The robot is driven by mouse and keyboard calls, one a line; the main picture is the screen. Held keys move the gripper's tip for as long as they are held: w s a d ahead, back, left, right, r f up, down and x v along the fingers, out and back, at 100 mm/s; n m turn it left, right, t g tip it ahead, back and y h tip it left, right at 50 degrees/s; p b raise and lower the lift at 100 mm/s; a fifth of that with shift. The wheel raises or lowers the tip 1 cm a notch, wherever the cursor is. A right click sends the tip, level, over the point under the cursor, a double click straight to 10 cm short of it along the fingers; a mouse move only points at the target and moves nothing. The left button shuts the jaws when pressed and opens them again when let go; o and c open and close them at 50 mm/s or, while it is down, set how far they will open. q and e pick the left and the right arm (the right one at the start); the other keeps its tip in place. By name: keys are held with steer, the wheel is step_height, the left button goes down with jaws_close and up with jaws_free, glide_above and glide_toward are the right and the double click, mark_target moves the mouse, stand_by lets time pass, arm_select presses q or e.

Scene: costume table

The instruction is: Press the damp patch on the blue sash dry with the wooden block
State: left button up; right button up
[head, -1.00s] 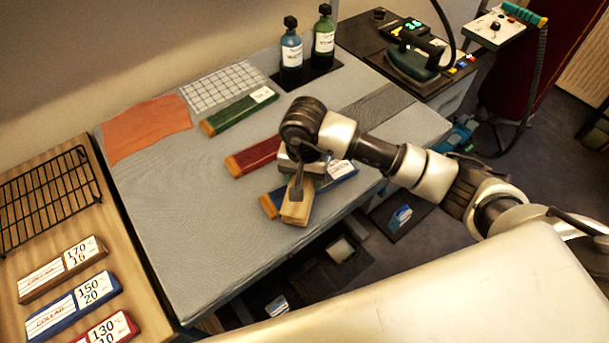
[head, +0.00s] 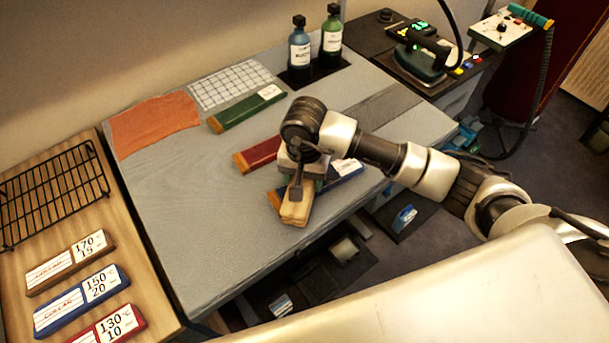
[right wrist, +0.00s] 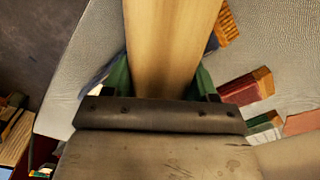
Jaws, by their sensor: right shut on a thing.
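My right gripper (head: 298,182) is shut on the wooden block (head: 296,212), a pale block that points down at the near edge of the grey table. The block also shows in the right wrist view (right wrist: 172,45), between the green-sided fingers (right wrist: 160,88). The blue sash (head: 338,182), a long strip with an orange-brown end and a white label, lies partly behind the block and gripper. I cannot tell whether the block touches the sash. No damp patch can be made out; the middle of the sash is hidden. My left gripper is out of view.
A red strip (head: 258,154) and a green strip (head: 247,108) lie farther back. An orange cloth (head: 155,123) and a grid cloth (head: 232,84) are at the back left. Two bottles (head: 300,50) and an iron (head: 421,62) stand behind. The table's left front (head: 200,220) is clear.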

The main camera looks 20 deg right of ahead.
steer(key=shift+f, duration=0.1)
steer(key=shift+r, duration=0.85)
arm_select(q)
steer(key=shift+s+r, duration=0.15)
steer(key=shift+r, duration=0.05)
arm_select(e)
steer(key=shift+r, duration=0.15)
arm_select(q)
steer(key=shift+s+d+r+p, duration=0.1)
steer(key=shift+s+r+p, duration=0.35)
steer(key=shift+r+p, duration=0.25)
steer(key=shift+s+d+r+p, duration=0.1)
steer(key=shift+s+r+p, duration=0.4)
steer(key=shift+p, duration=0.2)
arm_select(e)
steer(key=shift+r, duration=3.15)
steer(key=s+d+r+n, duration=0.2)
steer(key=s+d+n, duration=0.3)
steer(key=s, duration=0.4)
steer(key=shift+r+n, duration=0.15)
steer(key=shift+n, duration=0.75)
steer(key=shift+s, duration=0.15)
